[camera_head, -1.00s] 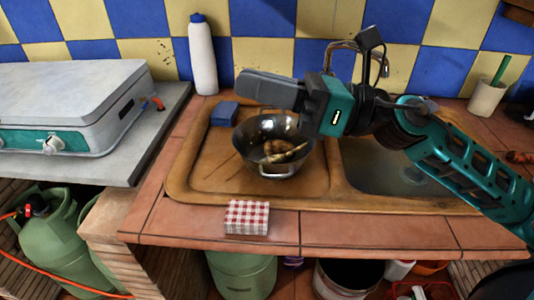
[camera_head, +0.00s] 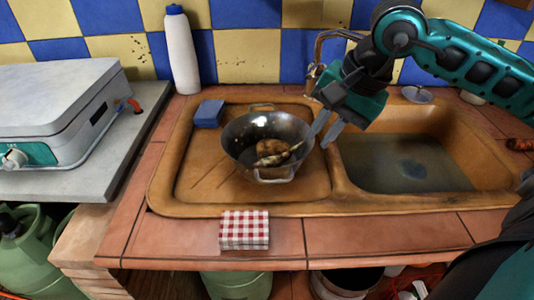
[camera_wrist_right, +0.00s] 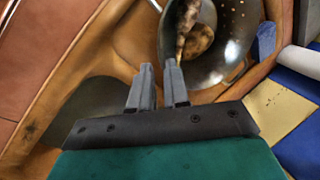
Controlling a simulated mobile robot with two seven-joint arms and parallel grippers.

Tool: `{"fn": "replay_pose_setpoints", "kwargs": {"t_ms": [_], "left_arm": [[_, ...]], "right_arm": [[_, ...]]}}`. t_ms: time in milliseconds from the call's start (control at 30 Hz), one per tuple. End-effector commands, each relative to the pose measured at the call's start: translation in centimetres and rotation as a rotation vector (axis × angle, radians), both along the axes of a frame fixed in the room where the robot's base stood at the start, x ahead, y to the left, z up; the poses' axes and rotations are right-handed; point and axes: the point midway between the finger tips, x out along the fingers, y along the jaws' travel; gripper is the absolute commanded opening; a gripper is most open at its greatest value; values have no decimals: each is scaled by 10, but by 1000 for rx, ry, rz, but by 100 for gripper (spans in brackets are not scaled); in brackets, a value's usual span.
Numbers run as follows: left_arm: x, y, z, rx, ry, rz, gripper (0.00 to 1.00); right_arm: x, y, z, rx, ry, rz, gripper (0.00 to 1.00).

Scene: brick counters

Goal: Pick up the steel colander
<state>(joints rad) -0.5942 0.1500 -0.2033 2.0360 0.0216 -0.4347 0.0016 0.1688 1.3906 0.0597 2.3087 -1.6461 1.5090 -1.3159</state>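The steel colander (camera_head: 240,153) is a round, dark shiny bowl with two side handles. It stands upright on the brown drainboard and holds brownish food pieces (camera_head: 270,153). My right gripper (camera_head: 325,138) is at the colander's right rim in the head view, pointing down and left. Its two fingers are apart, with a narrow gap. In the right wrist view the fingertips (camera_wrist_right: 159,66) are at the edge of the colander (camera_wrist_right: 228,30), one finger overlapping the bowl. I cannot tell whether they touch the rim. My left gripper is not in view.
The brown sink (camera_head: 405,165) is right of the colander, with a tap (camera_head: 318,60) behind. A blue sponge (camera_head: 208,113) and a white bottle (camera_head: 183,55) stand behind left. A red checked napkin stack (camera_head: 244,229) lies in front. A stove (camera_head: 60,110) is at left.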

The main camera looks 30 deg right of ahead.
Motion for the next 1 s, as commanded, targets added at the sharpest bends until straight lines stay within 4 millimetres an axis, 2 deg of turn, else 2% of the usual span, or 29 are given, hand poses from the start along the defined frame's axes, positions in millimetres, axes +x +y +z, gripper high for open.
{"fn": "replay_pose_setpoints", "kwargs": {"t_ms": [200,300,467,700,833,1000], "left_arm": [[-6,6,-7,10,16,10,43],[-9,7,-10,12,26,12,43],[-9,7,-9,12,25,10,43],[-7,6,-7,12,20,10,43],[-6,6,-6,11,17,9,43],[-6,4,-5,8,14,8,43]], "right_arm": [[10,6,-27,5,1,1,16],[12,7,-34,4,0,1,16],[16,9,-44,7,0,1,16],[29,13,-75,7,2,1,16],[32,14,-83,5,0,0,16],[32,14,-83,3,-1,1,16]]}}
